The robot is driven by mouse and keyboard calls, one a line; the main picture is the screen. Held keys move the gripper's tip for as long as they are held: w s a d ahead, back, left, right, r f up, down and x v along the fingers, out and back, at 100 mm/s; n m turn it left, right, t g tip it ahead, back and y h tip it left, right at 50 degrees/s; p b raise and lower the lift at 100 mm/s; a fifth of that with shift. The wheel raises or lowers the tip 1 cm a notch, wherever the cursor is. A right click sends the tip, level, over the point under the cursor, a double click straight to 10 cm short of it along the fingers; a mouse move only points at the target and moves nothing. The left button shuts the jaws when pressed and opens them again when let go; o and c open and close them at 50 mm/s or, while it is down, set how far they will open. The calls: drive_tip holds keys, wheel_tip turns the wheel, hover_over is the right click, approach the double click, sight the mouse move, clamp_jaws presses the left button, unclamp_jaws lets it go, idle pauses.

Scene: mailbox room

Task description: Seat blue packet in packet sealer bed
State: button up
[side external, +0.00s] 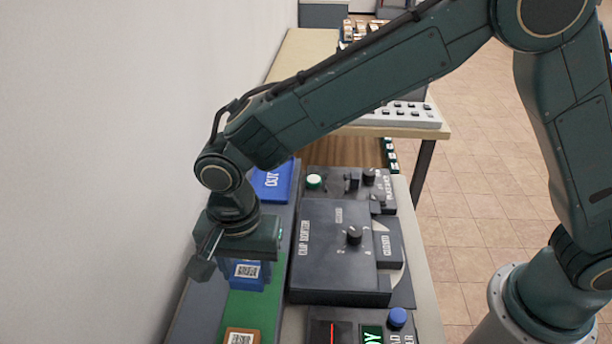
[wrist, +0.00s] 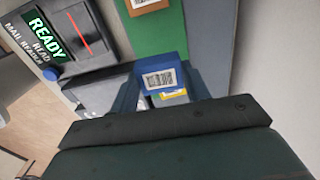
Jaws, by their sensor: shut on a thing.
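A blue packet (side external: 242,283) with a white barcode label hangs between the fingers of my gripper (side external: 247,268), which is shut on it. In the side view it appears over the far end of the green strip. The wrist view also shows the packet (wrist: 160,72) between the two fingers, with a yellow and white patch just below it; I cannot tell what that patch belongs to. The dark grey machine with a black knob (side external: 340,235) stands right of the gripper. I cannot tell which surface is the packet sealer bed.
A green strip (side external: 248,305) bears an orange-brown packet (side external: 241,336) with a label at the front. A blue bin (side external: 271,182) is behind my gripper. The mail reader (side external: 350,333) with a green READY display stands front right. A white wall (side external: 110,170) is close on the left.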

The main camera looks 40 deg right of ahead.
drive_tip(key=r, duration=0.3)
drive_tip(key=shift+w+d+r, duration=0.15)
drive_tip(key=shift+w+d, duration=0.2)
drive_tip(key=shift+d, duration=0.05)
drive_tip(key=w+d+m, duration=0.5)
drive_tip(key=w+d, duration=0.2)
drive_tip(key=d, duration=0.1)
drive_tip(key=m, duration=1.3)
hover_over(336, 185)
wheel_tip(336, 185, down, 5)
drive_tip(key=shift+f, duration=0.7)
drive_tip(key=shift+f, duration=0.2)
drive_tip(key=shift+f, duration=1.85)
drive_tip(key=shift+f, duration=1.05)
